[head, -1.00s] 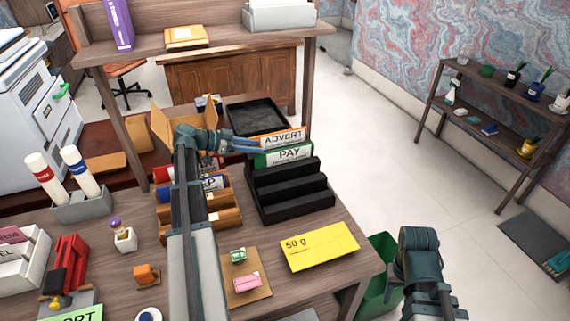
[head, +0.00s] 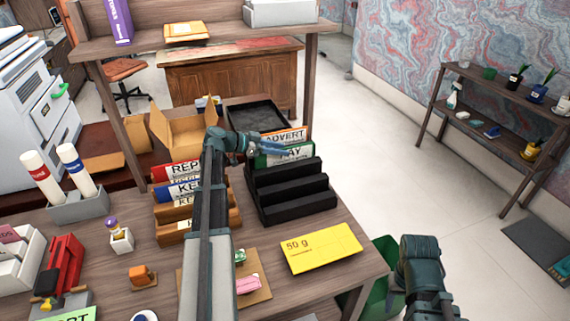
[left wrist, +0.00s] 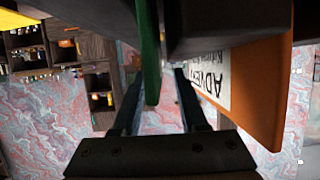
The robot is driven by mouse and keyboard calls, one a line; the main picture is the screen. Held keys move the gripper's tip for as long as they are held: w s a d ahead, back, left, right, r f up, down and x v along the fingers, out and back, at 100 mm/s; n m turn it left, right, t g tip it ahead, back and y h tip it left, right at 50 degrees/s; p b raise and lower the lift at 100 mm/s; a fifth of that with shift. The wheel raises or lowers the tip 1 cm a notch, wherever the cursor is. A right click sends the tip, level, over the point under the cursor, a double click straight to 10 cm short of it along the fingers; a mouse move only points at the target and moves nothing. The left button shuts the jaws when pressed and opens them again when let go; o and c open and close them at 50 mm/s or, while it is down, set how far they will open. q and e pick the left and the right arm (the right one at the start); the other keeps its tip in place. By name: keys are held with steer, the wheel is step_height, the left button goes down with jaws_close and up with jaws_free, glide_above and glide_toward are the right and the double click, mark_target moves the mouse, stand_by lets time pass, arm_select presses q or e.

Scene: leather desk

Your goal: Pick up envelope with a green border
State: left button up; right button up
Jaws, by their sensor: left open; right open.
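The green-bordered envelope (head: 284,157), marked PAY, stands in the back slot of the black stepped rack (head: 290,190). Just behind it stands an orange-bordered envelope (head: 291,135) marked ADVERT. My left gripper (head: 290,150) is open at the top of these two. In the left wrist view, the green envelope (left wrist: 150,50) is seen edge-on between the two open fingers (left wrist: 158,100). The orange envelope (left wrist: 265,90) is outside the right finger. Whether a finger touches the green envelope I cannot tell. My right arm shows at the lower right; its fingertips are not visible.
A wooden rack holds red and blue envelopes (head: 185,190) to the left. A black tray (head: 257,116) and an open cardboard box (head: 185,130) are behind. A yellow 50 g envelope (head: 320,248) lies at the desk's front right. A green bin (head: 385,255) stands beside the desk.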

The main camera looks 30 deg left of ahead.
arm_select(q)
jaws_close()
stand_by(1.4)
